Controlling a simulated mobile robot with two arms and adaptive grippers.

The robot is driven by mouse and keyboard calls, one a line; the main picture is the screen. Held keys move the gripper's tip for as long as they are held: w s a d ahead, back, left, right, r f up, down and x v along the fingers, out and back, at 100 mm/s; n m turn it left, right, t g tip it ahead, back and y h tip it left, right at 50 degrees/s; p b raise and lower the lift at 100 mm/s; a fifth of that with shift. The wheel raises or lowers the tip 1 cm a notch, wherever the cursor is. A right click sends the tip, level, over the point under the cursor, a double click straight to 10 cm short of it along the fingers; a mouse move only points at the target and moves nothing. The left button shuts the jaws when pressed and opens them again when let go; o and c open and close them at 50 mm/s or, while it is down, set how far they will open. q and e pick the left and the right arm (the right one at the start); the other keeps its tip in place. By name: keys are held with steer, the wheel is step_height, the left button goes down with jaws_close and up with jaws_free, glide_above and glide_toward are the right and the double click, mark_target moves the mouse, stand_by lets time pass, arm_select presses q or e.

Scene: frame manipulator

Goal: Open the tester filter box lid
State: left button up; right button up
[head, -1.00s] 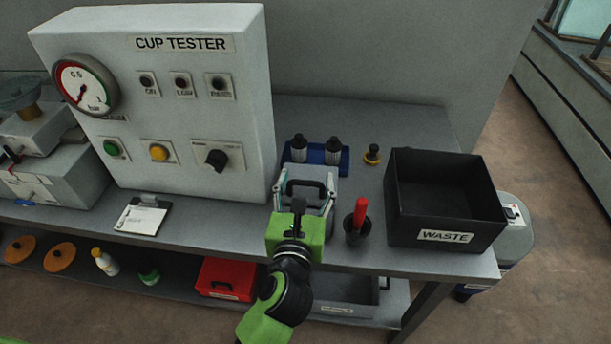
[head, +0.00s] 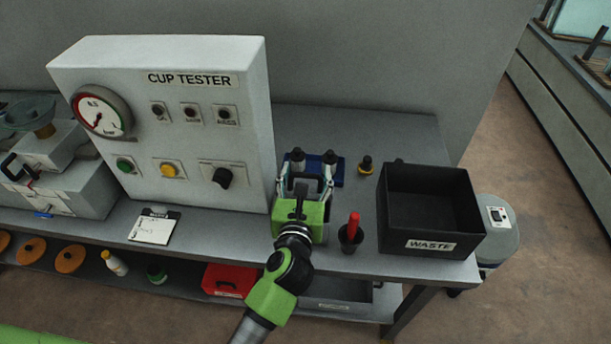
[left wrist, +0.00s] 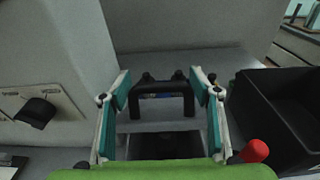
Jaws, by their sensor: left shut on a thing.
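My left gripper (head: 304,174) reaches over the small grey tester filter box (head: 321,233) on the bench, right of the cup tester. In the left wrist view, its two teal-lined fingers (left wrist: 160,82) stand on either side of the black lid handle (left wrist: 160,85) and are shut on it across its width. The handle is an upright arch. The green gripper body hides most of the box and lid in the head view, so I cannot tell whether the lid is raised. My right gripper is not in view.
The white cup tester (head: 165,130) stands close on the left. A black waste bin (head: 430,245) is on the right. A black cup with a red-handled tool (head: 352,230) stands close beside the box. A blue rack (head: 337,181) with two dark-topped items is behind.

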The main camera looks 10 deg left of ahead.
arm_select(q)
steer(key=shift+w+r, duration=0.3)
steer(key=shift+r, duration=0.05)
steer(key=o, duration=1.6)
steer(key=shift+f, duration=0.2)
steer(key=s+r, duration=0.1)
steer(key=s, duration=1.1)
steer(key=shift+r, duration=0.25)
steer(key=shift+w, duration=0.1)
